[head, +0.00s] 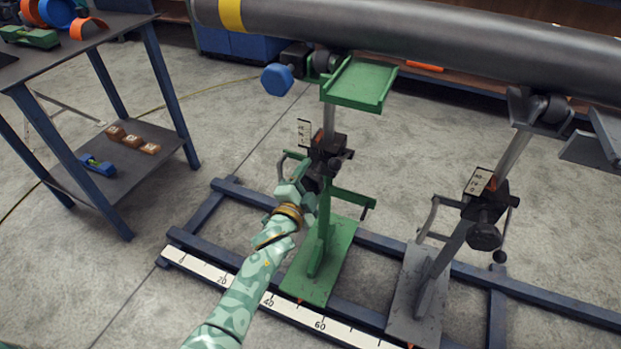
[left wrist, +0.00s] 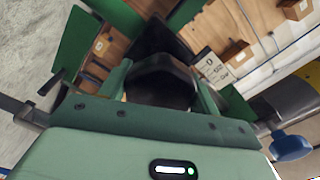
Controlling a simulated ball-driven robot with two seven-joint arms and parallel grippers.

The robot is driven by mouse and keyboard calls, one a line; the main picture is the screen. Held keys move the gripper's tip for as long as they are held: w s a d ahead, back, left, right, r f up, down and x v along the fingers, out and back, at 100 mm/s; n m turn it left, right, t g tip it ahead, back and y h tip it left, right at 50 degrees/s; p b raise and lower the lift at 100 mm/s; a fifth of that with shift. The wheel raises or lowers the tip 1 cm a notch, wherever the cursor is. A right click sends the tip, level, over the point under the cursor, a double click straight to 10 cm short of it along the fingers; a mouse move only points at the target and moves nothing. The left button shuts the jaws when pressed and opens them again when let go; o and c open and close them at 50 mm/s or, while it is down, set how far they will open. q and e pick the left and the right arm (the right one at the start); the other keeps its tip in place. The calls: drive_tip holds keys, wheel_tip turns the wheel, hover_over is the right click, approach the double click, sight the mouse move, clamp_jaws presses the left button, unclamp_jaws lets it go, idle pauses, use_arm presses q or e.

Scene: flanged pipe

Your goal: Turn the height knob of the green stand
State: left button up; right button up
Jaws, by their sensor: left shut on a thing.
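The green stand (head: 328,235) stands upright on the floor frame under the big grey pipe (head: 420,30). Its dark clamp block and a small scale plate (head: 304,133) sit partway up the post. My left gripper (head: 311,179) is at the front of this block, just below the scale. In the left wrist view, the dark height knob (left wrist: 160,82) lies between my two light green fingers, and the gripper (left wrist: 161,75) is shut on it. The scale (left wrist: 213,68) shows beside it there. In the head view my gripper mostly hides the knob. My right gripper is not in view.
A grey stand (head: 440,250) with its own knob (head: 484,236) stands to the right. A blue floor frame (head: 220,190) with a ruler strip (head: 196,265) runs below. A blue knob (head: 277,79) projects near the pipe. A table (head: 75,62) stands at left; floor between is clear.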

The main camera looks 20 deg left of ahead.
use_arm(q)
drive_tip(key=shift+a+f+n, duration=0.1)
drive_tip(key=shift+n, duration=0.2)
drive_tip(key=o, duration=1)
